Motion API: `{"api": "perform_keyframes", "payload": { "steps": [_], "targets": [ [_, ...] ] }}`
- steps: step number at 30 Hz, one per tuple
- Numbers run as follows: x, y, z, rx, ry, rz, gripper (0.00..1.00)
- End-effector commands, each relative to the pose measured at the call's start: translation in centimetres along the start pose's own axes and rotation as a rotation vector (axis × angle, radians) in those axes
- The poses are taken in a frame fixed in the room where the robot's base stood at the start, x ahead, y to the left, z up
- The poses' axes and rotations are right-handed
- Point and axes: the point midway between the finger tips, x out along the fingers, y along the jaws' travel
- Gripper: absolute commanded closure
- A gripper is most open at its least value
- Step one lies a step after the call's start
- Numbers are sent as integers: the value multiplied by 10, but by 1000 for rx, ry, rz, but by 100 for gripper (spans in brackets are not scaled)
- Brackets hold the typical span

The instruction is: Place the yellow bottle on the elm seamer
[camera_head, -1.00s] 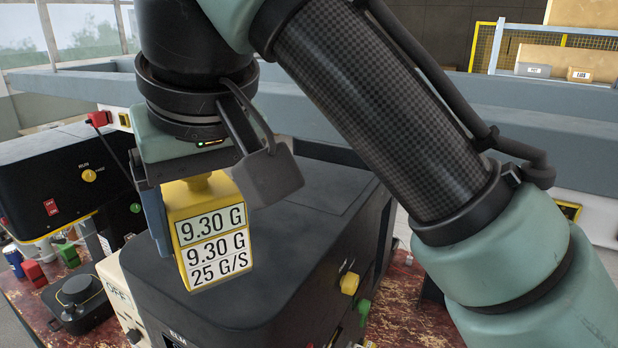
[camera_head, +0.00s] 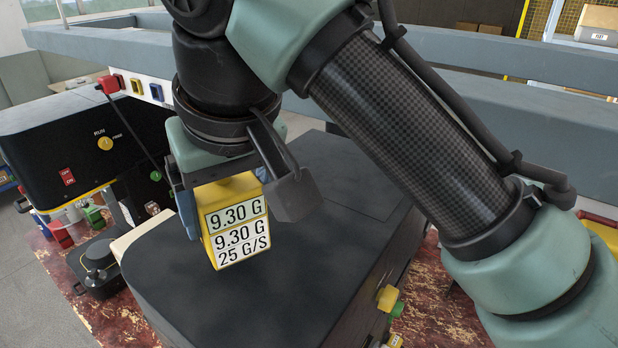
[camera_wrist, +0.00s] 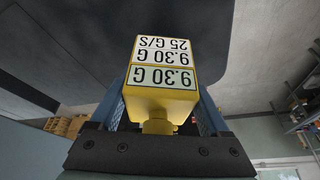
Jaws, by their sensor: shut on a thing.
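The yellow bottle (camera_head: 236,222) has white labels reading 9.30 G and 25 G/S. My gripper (camera_head: 222,190) is shut on it by its upper part and holds it upright or slightly tilted in the head view. The wrist view also shows the bottle (camera_wrist: 160,85) between the blue finger pads, with its neck toward the gripper. The bottle appears in front of a large dark machine top (camera_head: 270,285); whether it touches that top cannot be told. No legible name marks any machine as the elm seamer.
Another black machine (camera_head: 60,150) with a yellow knob and red switch stands at left. A small black device (camera_head: 98,265) sits on the worn red bench (camera_head: 440,305). A grey rail (camera_head: 480,90) runs behind. The dark machine top has free room.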

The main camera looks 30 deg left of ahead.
Motion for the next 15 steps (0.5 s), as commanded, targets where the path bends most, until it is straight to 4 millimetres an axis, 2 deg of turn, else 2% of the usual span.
{"api": "perform_keyframes", "payload": {
  "steps": [4, 15],
  "targets": [
    [17, 0, 8, 1, -1, -1, 96],
    [23, 0, 9, 0, 1, 1, 96]
  ]
}}
